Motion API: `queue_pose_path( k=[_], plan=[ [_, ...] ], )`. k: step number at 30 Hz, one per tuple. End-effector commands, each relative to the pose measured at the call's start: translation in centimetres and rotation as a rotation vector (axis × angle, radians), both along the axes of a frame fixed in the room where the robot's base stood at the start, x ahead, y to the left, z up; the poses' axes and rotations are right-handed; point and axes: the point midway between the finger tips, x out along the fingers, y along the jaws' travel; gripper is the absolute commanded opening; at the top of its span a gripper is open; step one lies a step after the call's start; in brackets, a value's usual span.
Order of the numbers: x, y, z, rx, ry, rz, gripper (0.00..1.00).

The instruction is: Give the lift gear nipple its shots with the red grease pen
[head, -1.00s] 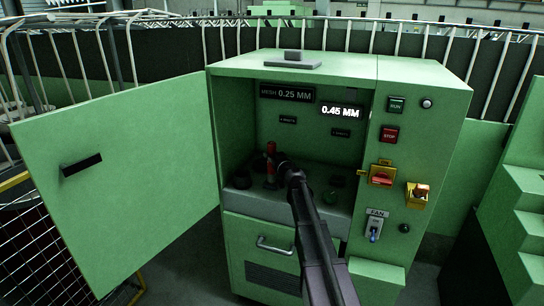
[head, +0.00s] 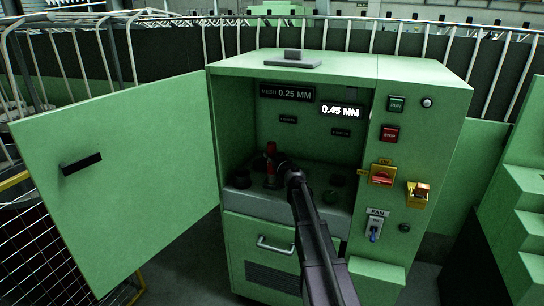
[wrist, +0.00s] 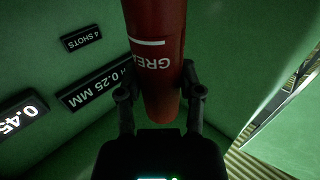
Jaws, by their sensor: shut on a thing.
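The red grease pen (head: 271,147) stands roughly upright inside the open green cabinet, toward its left side. In the wrist view the pen (wrist: 157,50) is a thick red cylinder with white lettering, partly cut off by the frame edge. My gripper (wrist: 160,92) is shut on it, one finger on each side. In the head view my wrist hides part of the pen. I cannot tell whether the pen's tip touches anything. The lift gear nipple cannot be made out; the small plates on the back wall are too small to read in the head view.
The cabinet door (head: 120,180) stands open at left. Dark round fittings (head: 242,180) sit on the cabinet's shelf. A lit 0.45 MM display (head: 341,111) and a 0.25 MM plate (head: 287,92) are on the back wall. One wrist-view plate (wrist: 82,38) reads 4 SHOTS. Buttons and switches line the right panel.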

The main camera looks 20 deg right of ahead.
Motion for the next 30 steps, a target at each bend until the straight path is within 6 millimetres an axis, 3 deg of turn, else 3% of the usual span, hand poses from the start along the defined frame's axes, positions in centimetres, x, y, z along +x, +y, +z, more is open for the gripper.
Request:
queue_pose_path(
  k=[30],
  plan=[
    [0.01,-0.01,-0.25,0.0,0.0,0.0,0.0]
  ],
)
